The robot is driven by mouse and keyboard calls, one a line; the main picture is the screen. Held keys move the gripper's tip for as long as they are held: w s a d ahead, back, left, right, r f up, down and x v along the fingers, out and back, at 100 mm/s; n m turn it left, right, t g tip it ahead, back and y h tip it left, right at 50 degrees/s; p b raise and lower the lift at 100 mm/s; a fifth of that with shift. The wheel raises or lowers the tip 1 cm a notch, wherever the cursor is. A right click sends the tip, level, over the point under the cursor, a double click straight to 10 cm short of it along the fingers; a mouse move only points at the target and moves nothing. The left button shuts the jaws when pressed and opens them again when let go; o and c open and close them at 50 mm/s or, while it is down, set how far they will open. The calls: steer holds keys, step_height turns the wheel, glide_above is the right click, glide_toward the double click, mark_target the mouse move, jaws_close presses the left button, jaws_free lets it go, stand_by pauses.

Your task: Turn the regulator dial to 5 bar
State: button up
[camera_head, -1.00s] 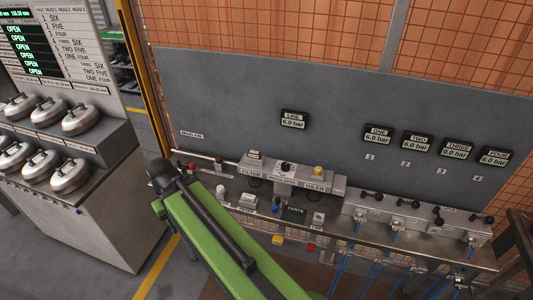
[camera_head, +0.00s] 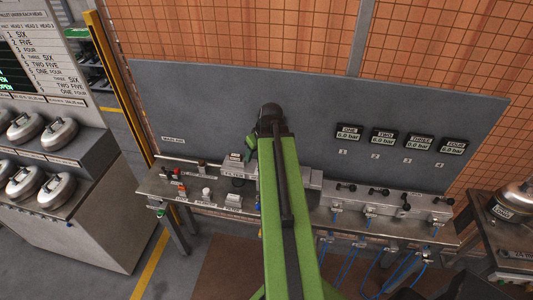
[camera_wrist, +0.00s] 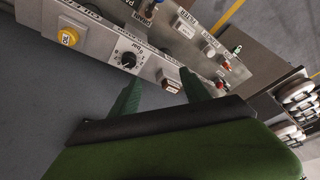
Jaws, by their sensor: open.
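The regulator dial (camera_wrist: 127,60), a black knob with a pale pointer mark on a white scale, shows in the wrist view on the front of a grey unit. The scale is too small to read surely. My gripper (camera_wrist: 161,77) is open and empty, its two green fingers apart. The dial lies just past the left fingertip and not between the fingers; I cannot tell the gap in depth. In the head view my green arm hides the dial and the line pressure display, and only part of my gripper (camera_head: 250,146) shows.
A yellow-capped oiler (camera_wrist: 68,37) stands left of the dial in the wrist view. Several pressure displays (camera_head: 382,138) hang on the grey panel (camera_head: 210,105). A valve block (camera_head: 390,203) with black levers and blue hoses sits on the bench (camera_head: 150,182) at right.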

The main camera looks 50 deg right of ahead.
steer(key=s+d+r, duration=0.2)
steer(key=s+d, duration=0.2)
steer(key=d, duration=0.3)
steer(key=shift+t+h, duration=0.3)
steer(key=shift+h, duration=0.1)
steer(key=b+x, duration=1)
steer(key=x, duration=0.1)
steer(key=b+x, duration=0.5)
steer(key=x, duration=0.1)
steer(key=shift+a+f+b, duration=0.15)
steer(key=shift+a+b, duration=0.15)
steer(key=shift+a, duration=0.05)
